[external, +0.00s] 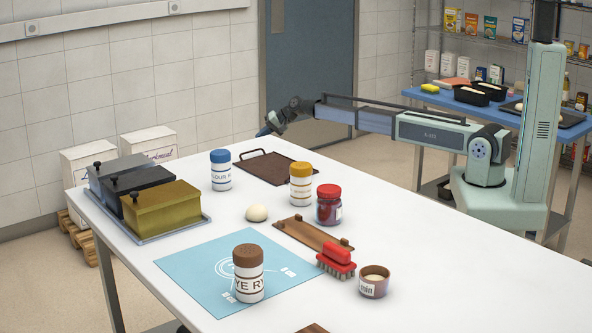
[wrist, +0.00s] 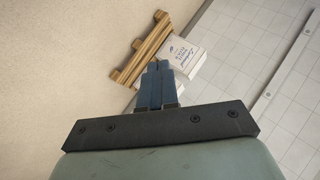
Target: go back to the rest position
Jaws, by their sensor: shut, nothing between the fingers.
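My gripper (external: 264,132) is above the far edge of the white table in the external view, past the dark brown tray and touching nothing. My arm reaches left to it from its pale green column at the right. In the wrist view the two blue fingers of my gripper (wrist: 158,66) are together with nothing between them. Beyond them are floor, wall tiles, a wooden pallet (wrist: 140,48) and a white printed box (wrist: 180,55).
On the table (external: 410,235) stand lidded tins (external: 160,205), a blue-lidded jar (external: 221,172), a yellow-lidded jar (external: 301,186), a red jar (external: 329,206), a brown-lidded jar (external: 248,278), a dough ball (external: 257,213), a red brush (external: 336,260) and a small bowl (external: 374,282). The front right is clear.

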